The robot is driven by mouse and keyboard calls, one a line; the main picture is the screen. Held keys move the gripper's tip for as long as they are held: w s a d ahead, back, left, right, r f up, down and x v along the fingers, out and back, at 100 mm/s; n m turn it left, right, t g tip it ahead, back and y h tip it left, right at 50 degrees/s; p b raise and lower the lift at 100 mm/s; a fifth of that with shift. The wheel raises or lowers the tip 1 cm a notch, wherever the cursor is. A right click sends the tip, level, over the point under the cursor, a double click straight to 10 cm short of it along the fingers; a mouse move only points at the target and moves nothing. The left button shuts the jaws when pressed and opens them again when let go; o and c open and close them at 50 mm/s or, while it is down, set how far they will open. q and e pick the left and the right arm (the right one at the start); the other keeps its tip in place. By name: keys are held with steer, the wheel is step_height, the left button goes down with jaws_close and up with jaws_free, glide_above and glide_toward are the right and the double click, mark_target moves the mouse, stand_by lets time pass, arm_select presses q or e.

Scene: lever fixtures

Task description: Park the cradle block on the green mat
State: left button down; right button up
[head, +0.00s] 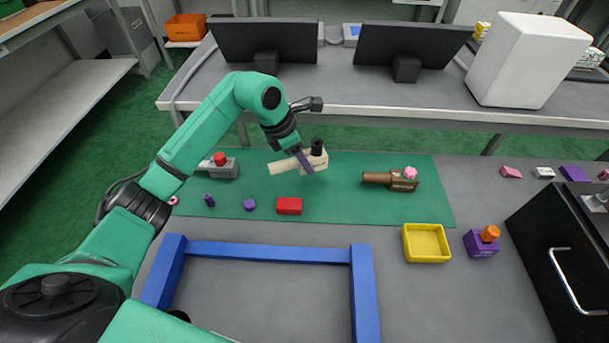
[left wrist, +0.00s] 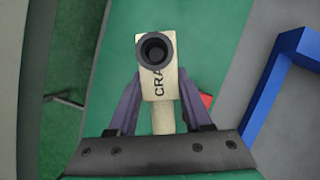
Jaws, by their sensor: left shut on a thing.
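The cradle block (head: 284,165) is a cream block with a black round cup on top and a narrower bar sticking out to the left. My left gripper (head: 306,162) is shut on it. In the left wrist view the cradle block (left wrist: 156,85) sits between the two purple fingers of my left gripper (left wrist: 157,105), with the letters "CRA" showing and the black cup facing the camera. The green mat (head: 340,205) lies on the grey table beneath. I cannot tell whether the block touches the mat or hangs above it. My right gripper is not in view.
On the mat are a red block (head: 289,206), a purple disc (head: 249,205), a brown lever block (head: 392,180) and a grey block with a red knob (head: 224,167). A blue frame (head: 270,252), a yellow tray (head: 426,243) and a purple block (head: 481,244) stand nearer.

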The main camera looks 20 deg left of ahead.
mark_target(304, 184)
arm_select(q)
step_height(304, 184, down, 6)
steer(key=shift+s+r, duration=0.1)
steer(key=shift+f, duration=0.2)
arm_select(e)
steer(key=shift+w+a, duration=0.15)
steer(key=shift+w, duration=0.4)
arm_select(q)
steer(key=shift+f+b, duration=0.15)
steer(key=shift+b, duration=0.15)
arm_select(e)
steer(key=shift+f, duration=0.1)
arm_select(q)
steer(key=shift+c, duration=1.6)
jaws_free()
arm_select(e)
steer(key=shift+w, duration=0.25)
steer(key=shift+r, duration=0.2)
